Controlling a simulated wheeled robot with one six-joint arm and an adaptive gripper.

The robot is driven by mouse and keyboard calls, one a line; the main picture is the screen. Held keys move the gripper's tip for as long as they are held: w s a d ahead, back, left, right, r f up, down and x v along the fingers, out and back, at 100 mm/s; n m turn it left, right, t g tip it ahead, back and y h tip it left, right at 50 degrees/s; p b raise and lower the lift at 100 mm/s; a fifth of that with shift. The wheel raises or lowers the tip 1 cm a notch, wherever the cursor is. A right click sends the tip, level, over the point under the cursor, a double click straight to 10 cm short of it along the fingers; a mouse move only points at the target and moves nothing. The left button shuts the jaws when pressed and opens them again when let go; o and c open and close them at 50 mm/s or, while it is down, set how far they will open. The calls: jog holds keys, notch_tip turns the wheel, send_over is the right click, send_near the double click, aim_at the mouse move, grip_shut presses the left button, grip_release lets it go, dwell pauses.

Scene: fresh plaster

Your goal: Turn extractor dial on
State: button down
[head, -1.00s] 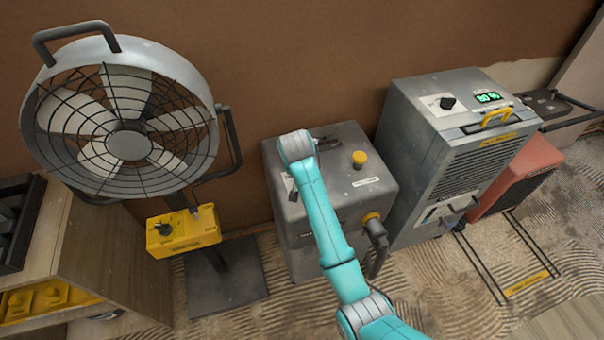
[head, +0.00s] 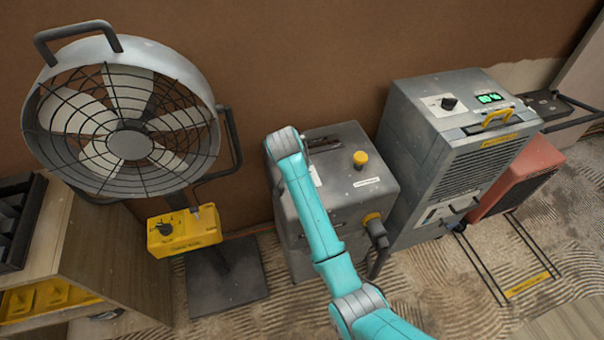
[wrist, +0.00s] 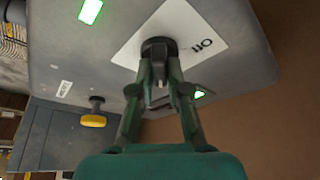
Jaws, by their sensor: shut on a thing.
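The extractor looks to be the grey metal box (head: 345,215) in the middle of the head view, with a yellow knob on top. In the wrist view its dark dial (wrist: 157,46) sits on a white label (wrist: 185,40) with black lettering. My gripper (wrist: 160,78) is at the dial with its fingers closed on it. The fingers hide part of the dial, so its exact setting is hard to read. In the head view my teal arm hides the dial and the gripper.
A large fan (head: 128,140) with a yellow control box (head: 184,230) stands left. A grey machine (head: 465,150) with a green readout stands close on the right, a red unit (head: 520,170) beyond it. A wooden cabinet (head: 110,255) is at front left. A brown wall is behind.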

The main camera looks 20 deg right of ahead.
jog(key=c, duration=1.1)
grip_release()
jog(key=shift+c, duration=0.2)
jog(key=shift+r, duration=0.1)
jog(key=v, duration=1.2)
